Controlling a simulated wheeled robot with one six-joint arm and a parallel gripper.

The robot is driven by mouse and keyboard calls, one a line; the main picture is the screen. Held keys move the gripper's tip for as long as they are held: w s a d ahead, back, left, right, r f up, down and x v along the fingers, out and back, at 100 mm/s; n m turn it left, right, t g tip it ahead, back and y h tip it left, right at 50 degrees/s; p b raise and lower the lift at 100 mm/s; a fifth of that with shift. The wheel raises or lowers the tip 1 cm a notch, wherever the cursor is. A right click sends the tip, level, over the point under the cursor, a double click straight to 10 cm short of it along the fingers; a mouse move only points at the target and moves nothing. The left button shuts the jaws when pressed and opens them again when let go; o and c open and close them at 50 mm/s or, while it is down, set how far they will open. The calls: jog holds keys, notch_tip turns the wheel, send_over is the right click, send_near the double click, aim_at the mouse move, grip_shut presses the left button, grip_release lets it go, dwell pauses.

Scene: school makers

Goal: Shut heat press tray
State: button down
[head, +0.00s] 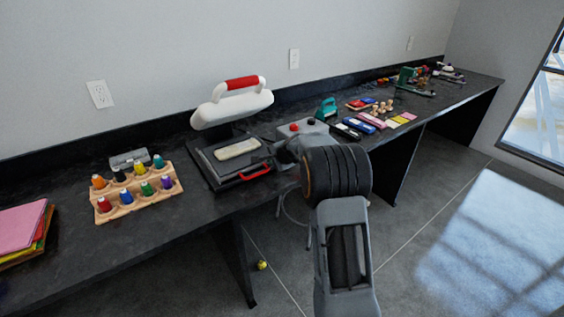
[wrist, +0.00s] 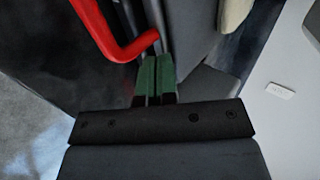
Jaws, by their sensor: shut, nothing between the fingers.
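The heat press (head: 232,106) stands on the black bench, its white upper part with a red top handle raised above the base. Its black tray (head: 214,168) sticks out toward the bench's front edge, with a cream pad (head: 237,149) on it. A red tray handle (head: 256,172) is at the tray's front. My gripper (head: 274,155) is at the tray's front right corner, partly hidden by my arm. In the wrist view, its green fingertips (wrist: 155,76) are together and empty, close beside one end of the red handle (wrist: 112,42). I cannot tell whether they touch it.
Coloured paper (head: 22,228) lies at the far left. Right of the press are a grey box with red knobs (head: 303,128) and a teal tool (head: 326,109). A stool stands below my arm.

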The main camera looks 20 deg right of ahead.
jog(key=shift+w+a, duration=0.25)
jog(key=shift+w, duration=0.4)
jog(key=shift+w+r, duration=0.1)
jog(key=shift+r, duration=0.1)
